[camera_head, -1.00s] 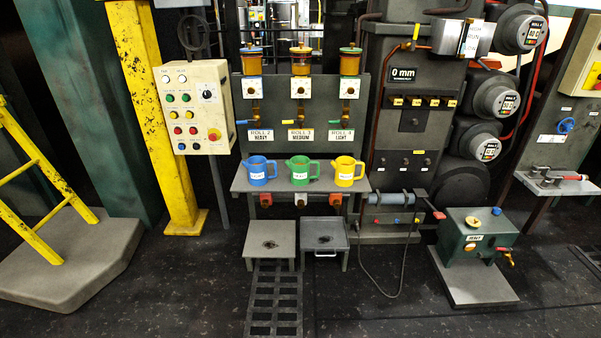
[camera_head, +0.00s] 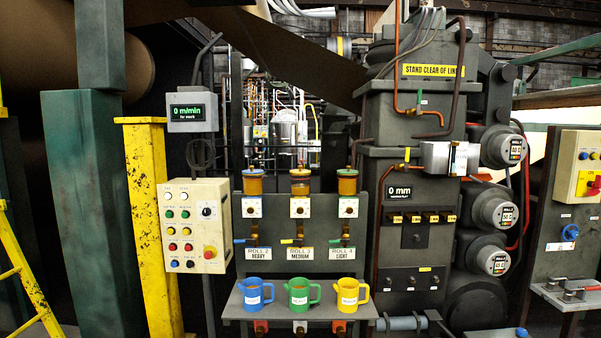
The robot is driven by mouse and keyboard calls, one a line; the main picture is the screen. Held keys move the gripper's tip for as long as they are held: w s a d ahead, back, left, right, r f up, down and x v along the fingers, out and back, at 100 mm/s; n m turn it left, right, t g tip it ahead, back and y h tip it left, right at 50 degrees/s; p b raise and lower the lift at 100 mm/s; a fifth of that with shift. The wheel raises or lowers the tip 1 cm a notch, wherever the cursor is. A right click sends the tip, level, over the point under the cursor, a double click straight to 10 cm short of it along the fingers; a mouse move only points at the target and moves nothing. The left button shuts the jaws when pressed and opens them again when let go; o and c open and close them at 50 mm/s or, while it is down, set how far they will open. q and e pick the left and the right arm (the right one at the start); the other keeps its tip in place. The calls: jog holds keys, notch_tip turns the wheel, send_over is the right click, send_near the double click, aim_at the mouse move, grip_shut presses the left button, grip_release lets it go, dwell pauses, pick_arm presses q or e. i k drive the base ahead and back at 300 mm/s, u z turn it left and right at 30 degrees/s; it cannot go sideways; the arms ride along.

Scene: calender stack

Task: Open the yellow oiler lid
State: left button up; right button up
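Three oilers with amber cups stand in a row on a dark panel: the left oiler (camera_head: 253,183), the middle oiler (camera_head: 300,183) and the right oiler (camera_head: 347,183). Each has a small cap on top, and all look closed. Labels below read Roll 2 heavy, Roll 3 medium and Roll 4 light. The yellow jug (camera_head: 350,297) stands below the right oiler. Neither of my grippers is in view.
A blue jug (camera_head: 253,295) and green jug (camera_head: 299,296) share the shelf (camera_head: 300,312) with the yellow one. A control box (camera_head: 194,225) and yellow post (camera_head: 150,230) stand left. The roll machine (camera_head: 410,180) stands close on the right. Pipes rise beside the right oiler.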

aim_at(299, 171)
jog(key=z, duration=0.4)
jog(key=k, duration=0.5)
jog(key=u, duration=0.5)
jog(key=i, duration=1.5)
jog(key=z, duration=0.9)
jog(key=i, duration=0.4)
jog(key=z, duration=0.45)
